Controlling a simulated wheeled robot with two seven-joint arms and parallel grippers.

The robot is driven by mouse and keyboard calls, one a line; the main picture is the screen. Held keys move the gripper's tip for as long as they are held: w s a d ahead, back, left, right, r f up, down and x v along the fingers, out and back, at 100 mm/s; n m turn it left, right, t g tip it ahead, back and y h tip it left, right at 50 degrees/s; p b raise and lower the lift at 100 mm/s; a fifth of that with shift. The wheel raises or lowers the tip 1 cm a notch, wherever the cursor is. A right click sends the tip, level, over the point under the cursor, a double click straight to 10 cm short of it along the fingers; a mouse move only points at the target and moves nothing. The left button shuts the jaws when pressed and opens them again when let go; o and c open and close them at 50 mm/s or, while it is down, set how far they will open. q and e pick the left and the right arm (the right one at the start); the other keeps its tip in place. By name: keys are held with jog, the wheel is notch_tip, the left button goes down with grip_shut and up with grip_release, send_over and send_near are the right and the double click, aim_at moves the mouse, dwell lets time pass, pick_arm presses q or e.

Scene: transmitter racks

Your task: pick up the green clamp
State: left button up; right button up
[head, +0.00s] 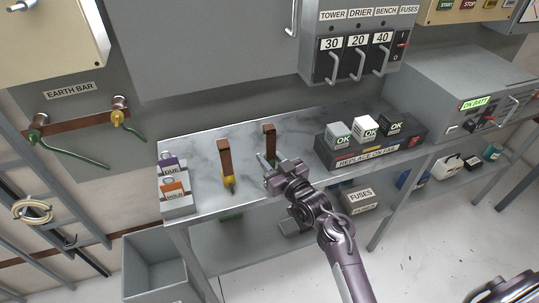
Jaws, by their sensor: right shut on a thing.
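My right gripper (268,172) reaches over the front of the grey bench and is shut at the foot of a brown upright piece (269,137). A little green of the green clamp (276,161) shows behind the fingers, and the gripper hides the rest. The clamp seems to be still at the bench top; I cannot tell whether it is clear of the surface.
Purple and orange tagged blocks (174,188) sit at the bench's left end. A dark tray (338,159) with several OK-marked blocks stands right of the gripper. The fuse panel (358,48) hangs behind. The earth bar (78,122) at left carries green and yellow cable ends.

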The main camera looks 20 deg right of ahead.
grip_shut()
jog(key=shift+r, duration=0.2)
notch_tip(320, 180, up, 20)
jog(key=shift+f, duration=0.15)
dwell(1.0)
